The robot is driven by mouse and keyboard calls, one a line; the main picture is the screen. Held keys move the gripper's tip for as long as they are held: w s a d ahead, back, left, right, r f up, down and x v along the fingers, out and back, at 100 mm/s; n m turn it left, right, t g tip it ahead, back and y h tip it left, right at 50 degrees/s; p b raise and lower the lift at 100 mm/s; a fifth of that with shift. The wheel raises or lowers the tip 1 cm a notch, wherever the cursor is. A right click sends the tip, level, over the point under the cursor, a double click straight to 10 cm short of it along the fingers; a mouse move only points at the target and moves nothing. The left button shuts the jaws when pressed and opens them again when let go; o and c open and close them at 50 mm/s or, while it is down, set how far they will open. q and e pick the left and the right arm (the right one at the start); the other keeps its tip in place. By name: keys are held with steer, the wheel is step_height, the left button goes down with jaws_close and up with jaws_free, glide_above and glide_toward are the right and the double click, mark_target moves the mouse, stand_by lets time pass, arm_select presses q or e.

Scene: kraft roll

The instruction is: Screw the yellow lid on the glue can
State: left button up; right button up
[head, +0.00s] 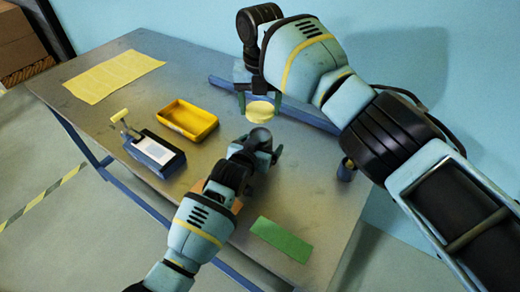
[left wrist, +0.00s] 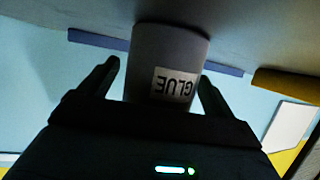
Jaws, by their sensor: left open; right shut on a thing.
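The grey glue can (left wrist: 172,60) stands on the table between the two fingers of my open left gripper (left wrist: 157,85). Its white GLUE label appears upside down in the left wrist view. In the head view, the can's rounded grey top (head: 260,138) shows at my left gripper (head: 262,152), with its lower part hidden by the gripper. My right gripper (head: 260,106) is shut on the yellow lid (head: 260,111). It holds the lid above the can, apart from it and a little behind it in the picture.
A yellow tray (head: 187,121) and a dark blue box (head: 155,153) with a yellow-tipped arm stand to the left. A yellow sheet (head: 114,75) lies at the far left, a green mat (head: 281,240) at the front. A blue rail (head: 305,117) runs along the back edge.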

arm_select(q)
steer(key=c, duration=1.5)
arm_select(e)
glide_above(260, 139)
steer(key=shift+w+f, duration=0.1)
steer(key=shift+f, duration=2.4)
steer(key=shift+f, duration=1.1)
steer(key=shift+c, duration=1.3)
steer(key=shift+f, duration=0.2)
steer(key=shift+c, duration=0.5)
steer(key=shift+f, duration=0.1)
